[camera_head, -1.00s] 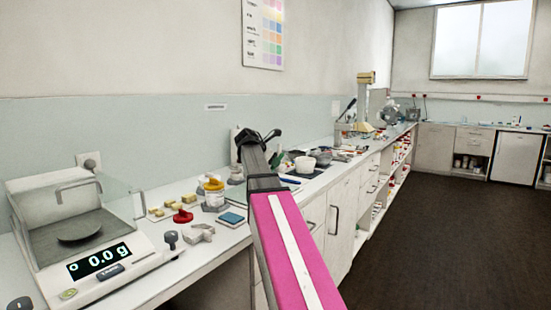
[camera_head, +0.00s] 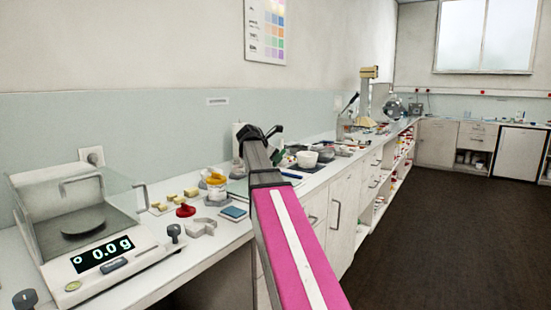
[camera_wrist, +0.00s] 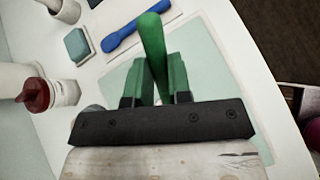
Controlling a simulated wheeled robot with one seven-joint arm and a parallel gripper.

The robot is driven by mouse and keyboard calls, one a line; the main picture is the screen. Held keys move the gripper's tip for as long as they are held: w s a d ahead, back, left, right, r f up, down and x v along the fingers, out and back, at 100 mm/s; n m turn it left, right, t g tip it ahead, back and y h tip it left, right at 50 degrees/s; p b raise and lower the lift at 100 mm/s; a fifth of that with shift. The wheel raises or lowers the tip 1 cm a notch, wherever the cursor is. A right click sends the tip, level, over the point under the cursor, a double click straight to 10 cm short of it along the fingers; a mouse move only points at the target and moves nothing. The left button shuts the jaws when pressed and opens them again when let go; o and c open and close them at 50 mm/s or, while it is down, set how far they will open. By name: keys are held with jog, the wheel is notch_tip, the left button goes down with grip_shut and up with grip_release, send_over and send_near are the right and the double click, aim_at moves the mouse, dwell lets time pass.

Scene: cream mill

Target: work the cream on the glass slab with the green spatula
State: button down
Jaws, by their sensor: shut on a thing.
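In the wrist view my gripper (camera_wrist: 155,88) is shut on the green spatula (camera_wrist: 152,42). Its green rod leans up between the two fingers, and its working end is hidden. The glass slab (camera_wrist: 213,72) is a pale green sheet on the white bench under the gripper. The gripper body covers much of its near side. I cannot make out any cream on it.
A blue spatula (camera_wrist: 122,33), a teal block (camera_wrist: 77,45) and a red-capped bottle (camera_wrist: 40,95) lie left of the slab. A white bowl (camera_head: 307,159) stands beyond my arm. The dark floor at right is clear.

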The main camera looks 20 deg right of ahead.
jog(key=shift+f, duration=0.6)
dwell(0.9)
jog(key=shift+s, duration=0.1)
jog(key=shift+w, duration=1.1)
dwell(6.4)
